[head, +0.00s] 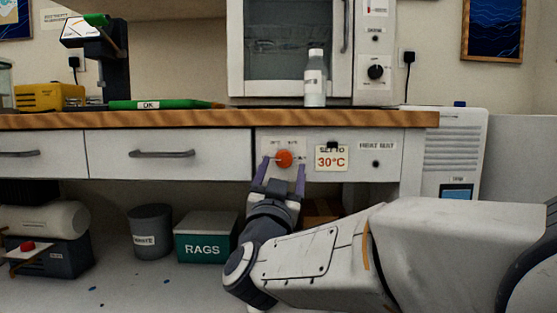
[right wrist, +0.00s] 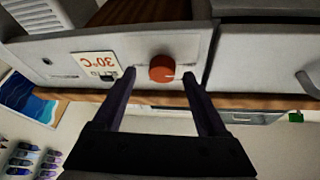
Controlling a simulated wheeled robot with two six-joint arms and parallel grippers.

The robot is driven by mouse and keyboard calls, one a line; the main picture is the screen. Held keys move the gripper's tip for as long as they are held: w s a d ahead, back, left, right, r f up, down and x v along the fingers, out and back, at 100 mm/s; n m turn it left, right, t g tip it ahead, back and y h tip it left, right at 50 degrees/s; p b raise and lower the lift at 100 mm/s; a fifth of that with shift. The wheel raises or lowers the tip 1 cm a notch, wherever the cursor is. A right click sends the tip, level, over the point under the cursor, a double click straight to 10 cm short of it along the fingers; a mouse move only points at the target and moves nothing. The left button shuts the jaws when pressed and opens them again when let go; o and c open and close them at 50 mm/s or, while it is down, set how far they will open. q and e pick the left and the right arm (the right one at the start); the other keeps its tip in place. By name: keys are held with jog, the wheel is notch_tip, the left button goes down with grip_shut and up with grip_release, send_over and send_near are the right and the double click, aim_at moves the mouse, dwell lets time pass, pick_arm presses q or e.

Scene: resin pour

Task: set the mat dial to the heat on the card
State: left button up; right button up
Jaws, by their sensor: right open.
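The red mat dial (head: 284,158) sits on the white panel under the bench top, with small temperature marks above it. The card (head: 331,158) to its right reads "SET TO 30°C". My right gripper (head: 283,165) is open, with one finger on each side of the dial. In the right wrist view the dial (right wrist: 162,68) shows between the open fingertips (right wrist: 165,75), with a gap on both sides, and a pale pointer line on it. The card (right wrist: 97,62) appears upside down there. My left gripper is not in view.
The wooden bench edge (head: 200,120) runs above the panel. A drawer handle (head: 162,154) juts out to the left. A "FRONT BELT" label (head: 377,146) is right of the card. A green rags box (head: 205,238) is below.

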jog(key=shift+w+d+r, duration=0.15)
jog(key=shift+w+r, duration=0.1)
jog(key=shift+w, duration=0.3)
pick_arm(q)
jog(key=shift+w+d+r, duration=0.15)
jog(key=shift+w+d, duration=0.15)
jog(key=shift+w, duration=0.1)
pick_arm(e)
jog(key=shift+w, duration=0.1)
jog(key=shift+a, duration=0.25)
grip_shut()
